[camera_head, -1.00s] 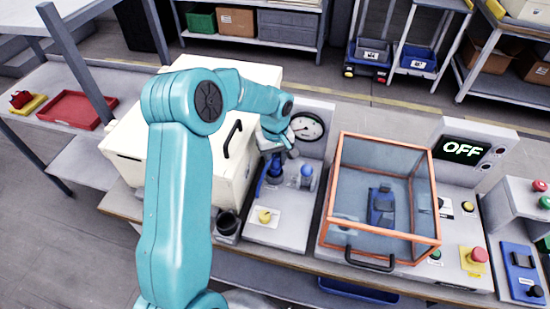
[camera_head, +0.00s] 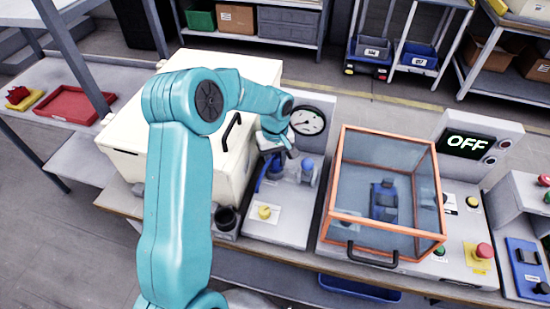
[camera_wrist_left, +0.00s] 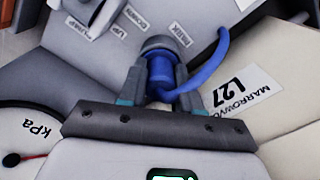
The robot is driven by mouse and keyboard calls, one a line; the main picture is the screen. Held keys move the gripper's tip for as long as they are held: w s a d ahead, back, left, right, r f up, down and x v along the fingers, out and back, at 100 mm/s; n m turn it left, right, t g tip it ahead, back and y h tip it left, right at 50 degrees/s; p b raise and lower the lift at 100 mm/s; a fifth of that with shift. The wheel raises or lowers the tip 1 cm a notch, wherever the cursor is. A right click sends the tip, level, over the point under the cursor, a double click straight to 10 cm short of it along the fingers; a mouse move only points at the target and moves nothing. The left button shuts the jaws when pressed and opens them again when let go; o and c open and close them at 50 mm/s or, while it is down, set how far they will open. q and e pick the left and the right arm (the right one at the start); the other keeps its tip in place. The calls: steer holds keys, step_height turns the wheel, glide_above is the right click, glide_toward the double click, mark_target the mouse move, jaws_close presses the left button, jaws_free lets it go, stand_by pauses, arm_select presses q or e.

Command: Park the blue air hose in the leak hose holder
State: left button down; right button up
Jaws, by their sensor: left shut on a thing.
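My left gripper (camera_head: 274,153) is over the grey test station, in front of the round gauge (camera_head: 307,121). In the left wrist view the gripper (camera_wrist_left: 160,88) is shut on the blue air hose's thick end (camera_wrist_left: 160,70). The blue hose (camera_wrist_left: 212,65) curves away to the upper right there, and in the head view (camera_head: 264,178) it hangs below the gripper. A grey round part (camera_wrist_left: 166,43), perhaps the leak hose holder, lies at the hose end beside a PARK label (camera_wrist_left: 180,34). I cannot tell whether the end is seated in it. My right gripper is not in view.
A cream box (camera_head: 190,180) with a black handle stands left of the station. An orange-framed clear cover (camera_head: 388,232) is on the right, beside an OFF display (camera_head: 466,146). A yellow knob (camera_head: 264,212) and dark cup (camera_head: 226,217) sit in front.

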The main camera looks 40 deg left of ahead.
mark_target(275, 156)
arm_select(q)
steer(key=c, duration=0.7)
jaws_free()
step_height(275, 156, up, 16)
steer(key=shift+r+b, duration=0.2)
steer(key=shift+b, duration=0.25)
